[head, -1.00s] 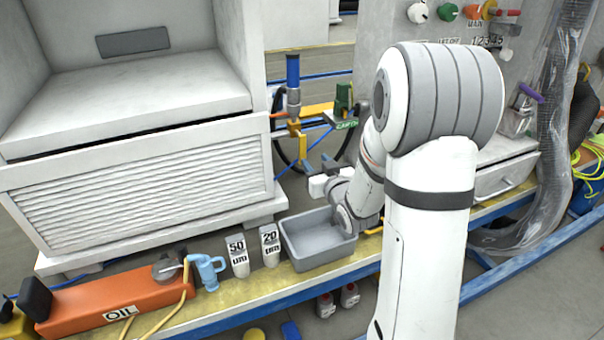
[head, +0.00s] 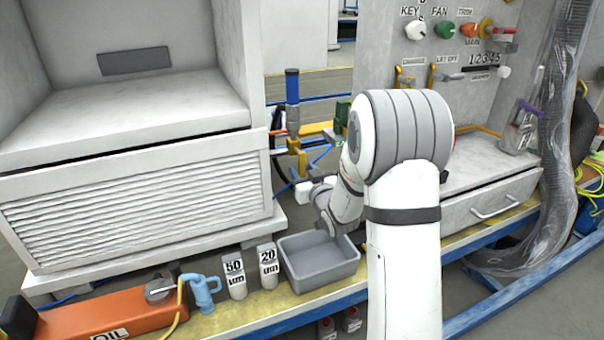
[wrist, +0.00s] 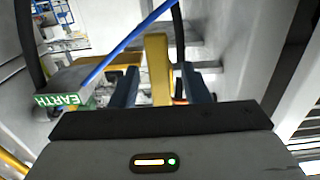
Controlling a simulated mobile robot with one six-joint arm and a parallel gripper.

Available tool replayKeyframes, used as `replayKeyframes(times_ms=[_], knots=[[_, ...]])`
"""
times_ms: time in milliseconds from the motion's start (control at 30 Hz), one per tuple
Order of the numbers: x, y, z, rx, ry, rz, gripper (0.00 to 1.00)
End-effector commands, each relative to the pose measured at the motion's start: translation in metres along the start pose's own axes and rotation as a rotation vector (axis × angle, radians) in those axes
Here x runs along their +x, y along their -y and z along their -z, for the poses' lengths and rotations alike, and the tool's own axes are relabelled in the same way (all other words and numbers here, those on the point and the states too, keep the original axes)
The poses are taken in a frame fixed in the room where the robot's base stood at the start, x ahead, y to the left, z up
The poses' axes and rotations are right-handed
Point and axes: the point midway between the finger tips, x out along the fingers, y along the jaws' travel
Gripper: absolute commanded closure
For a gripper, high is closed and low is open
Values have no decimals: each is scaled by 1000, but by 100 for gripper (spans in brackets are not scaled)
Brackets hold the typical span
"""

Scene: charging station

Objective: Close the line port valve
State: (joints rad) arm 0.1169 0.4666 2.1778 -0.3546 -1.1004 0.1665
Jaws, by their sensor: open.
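A yellow upright bar (wrist: 157,68) stands between the two dark fingers of my gripper (wrist: 161,86) in the wrist view. The fingers are apart, one on each side of it, and I see no clear contact. In the head view a yellow fitting (head: 297,150) stands below a blue-topped post (head: 292,88), close to the end of my arm; it looks like the same part. No line port label is readable, so I cannot confirm that it is the valve. My fingers are hard to make out in the head view.
A green EARTH tag (wrist: 65,101) and a blue cable (wrist: 128,42) are close by in the wrist view. A grey tray (head: 318,262) sits on the bench below my arm. A large grey cabinet (head: 140,205) stands at left, and a knob panel (head: 395,45) behind.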

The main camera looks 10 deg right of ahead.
Motion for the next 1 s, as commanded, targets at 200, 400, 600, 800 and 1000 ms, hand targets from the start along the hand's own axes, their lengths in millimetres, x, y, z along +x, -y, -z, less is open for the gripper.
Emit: replayKeyframes(times_ms=[200,400,600,800,1000], knots=[[0,0,0,0,0,-1,66],[-1,-1,0,0,0,-1,83],[-1,-1,0,0,0,-1,99],[-1,-1,0,0,0,-1,100],[1,2,0,-5,1,3,100]])
